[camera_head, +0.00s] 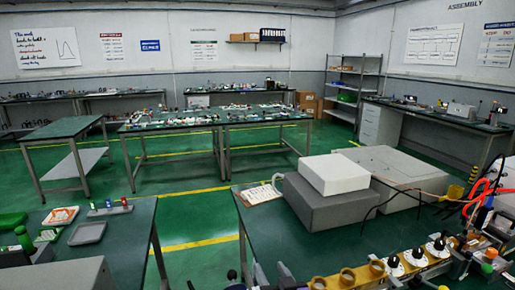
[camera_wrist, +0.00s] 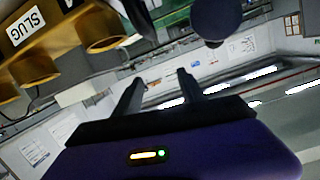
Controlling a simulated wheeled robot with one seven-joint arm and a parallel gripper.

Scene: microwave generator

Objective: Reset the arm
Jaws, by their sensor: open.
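My gripper (camera_wrist: 158,84) shows in the wrist view with its two dark fingers apart and nothing between them. A brass-coloured piece with round collars and a "SLUG" label (camera_wrist: 28,28) is at the upper left of that view, apart from the fingers. A dark rounded shape (camera_wrist: 216,18) is beyond the fingertips at the top. In the head view, dark finger-like parts show at the bottom edge, but I cannot tell if they are my gripper.
In the head view, a green-topped bench (camera_head: 262,232) carries a grey box with a white block (camera_head: 335,174) on it. A brass rail with round collars (camera_head: 385,268) and red cables (camera_head: 480,190) are at the lower right. A left table holds a grey tray (camera_head: 87,233). Green floor lies between.

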